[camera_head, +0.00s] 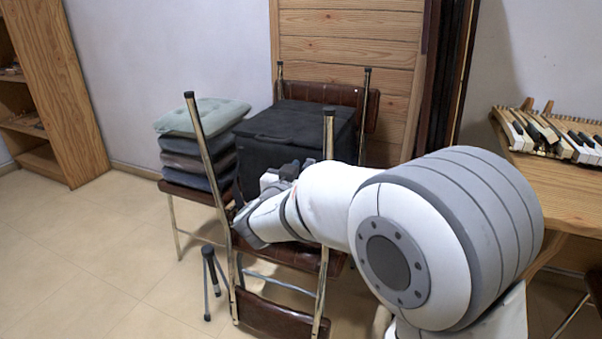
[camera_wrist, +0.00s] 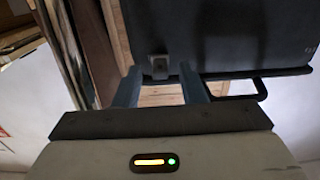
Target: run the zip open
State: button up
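A black, box-shaped soft bag (camera_head: 292,128) stands on a chair in the head view, partly hidden by my arm. In the wrist view the dark face of the bag (camera_wrist: 230,35) fills the upper part. A small grey metal tab, which looks like the zip pull (camera_wrist: 158,66), sits at the bag's lower edge. My gripper (camera_wrist: 160,74) is open, its two fingers apart on either side of the tab. The tab lies near the fingertips; I cannot tell how far it reaches between them. The zip's teeth are not clear. In the head view my arm hides the fingers.
A brown chair (camera_head: 268,318) with metal legs surrounds the bag's place. A stack of cushions (camera_head: 196,150) stands left of it. A wooden table (camera_head: 570,195) with piano keys (camera_head: 545,132) is at the right. A black strap or handle (camera_wrist: 262,88) lies right of the fingers.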

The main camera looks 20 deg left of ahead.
grip_shut()
dwell(0.3)
dwell(0.3)
